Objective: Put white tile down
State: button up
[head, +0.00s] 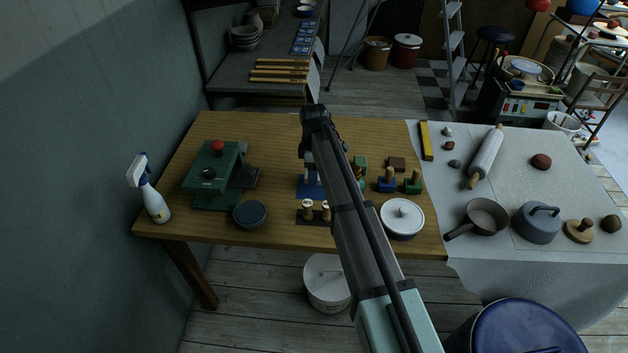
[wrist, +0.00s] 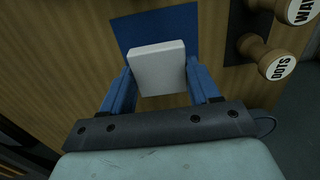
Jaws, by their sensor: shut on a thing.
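The white tile (wrist: 158,68) is a pale square block between the two blue fingers of my gripper (wrist: 160,90) in the wrist view. The fingers are shut on its left and right sides. Behind the tile is a flat blue square (wrist: 130,33) on the wooden table; I cannot tell whether the tile touches it. In the head view my arm comes down over the middle of the table and hides most of the gripper and the tile. Part of the blue square (head: 309,188) shows there beside the arm.
Two round-knobbed stamps (wrist: 274,62) stand close on the right in the wrist view. In the head view, a green press (head: 212,180) and dark round pot (head: 249,214) are left, small coloured blocks (head: 388,184) and a white lidded pot (head: 402,218) right.

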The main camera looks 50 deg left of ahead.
jog(key=shift+f, duration=2)
jog(key=o, duration=1.1)
jog(key=shift+f, duration=0.1)
jog(key=shift+o, duration=0.2)
notch_tip(320, 180, up, 12)
jog(key=shift+r, duration=0.15)
